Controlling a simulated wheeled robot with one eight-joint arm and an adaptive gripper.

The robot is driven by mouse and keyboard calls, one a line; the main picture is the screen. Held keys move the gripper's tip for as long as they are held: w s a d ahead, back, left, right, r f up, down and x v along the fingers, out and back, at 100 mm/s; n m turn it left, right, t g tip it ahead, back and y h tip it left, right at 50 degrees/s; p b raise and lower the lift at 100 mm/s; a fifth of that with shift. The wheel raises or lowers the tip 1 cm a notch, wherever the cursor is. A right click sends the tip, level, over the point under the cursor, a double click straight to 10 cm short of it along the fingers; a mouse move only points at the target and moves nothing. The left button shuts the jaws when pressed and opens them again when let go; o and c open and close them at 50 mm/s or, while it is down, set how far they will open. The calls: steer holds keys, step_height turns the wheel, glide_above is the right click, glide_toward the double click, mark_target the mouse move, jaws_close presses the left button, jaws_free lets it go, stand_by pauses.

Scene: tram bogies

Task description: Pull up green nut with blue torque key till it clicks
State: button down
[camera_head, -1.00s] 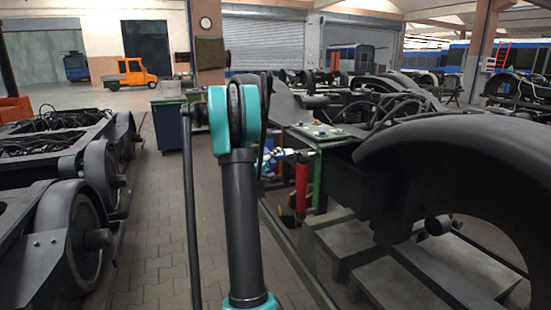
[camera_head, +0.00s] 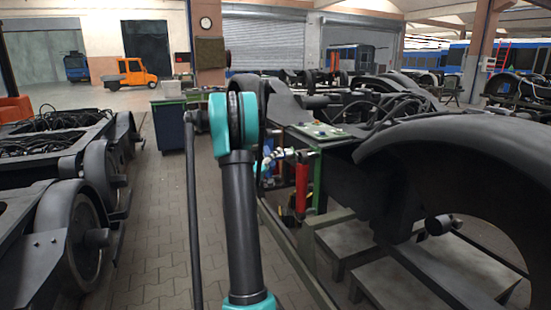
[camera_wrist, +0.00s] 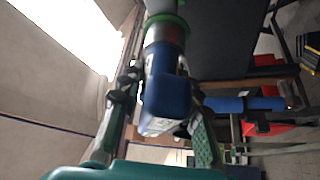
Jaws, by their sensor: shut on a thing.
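My gripper (camera_wrist: 160,104) is shut on the blue torque key (camera_wrist: 168,98), with one finger on each side of its body. The key's metallic neck points toward the top of the wrist view. A green ring (camera_wrist: 166,22), which looks like the green nut, is at the neck's far end against a dark part. I cannot tell how fully the key sits on it. In the head view my arm hides most of the gripper and key; a small blue and white part (camera_head: 272,157) shows beside the arm.
A red cylinder (camera_head: 302,183) stands beside a green-edged bench (camera_head: 318,133) near the gripper. A dark bogie (camera_head: 440,150) fills the right. Another bogie (camera_head: 65,190) stands on the left, with a clear paved aisle (camera_head: 160,240) between.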

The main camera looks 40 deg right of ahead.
mark_target(264, 156)
steer(key=shift+a, duration=0.1)
steer(key=shift+w+a, duration=0.25)
steer(key=shift+a, duration=0.7)
steer(key=shift+w+a, duration=0.25)
steer(key=shift+a, duration=0.65)
steer(key=shift+w+a, duration=0.25)
steer(key=shift+a, duration=0.7)
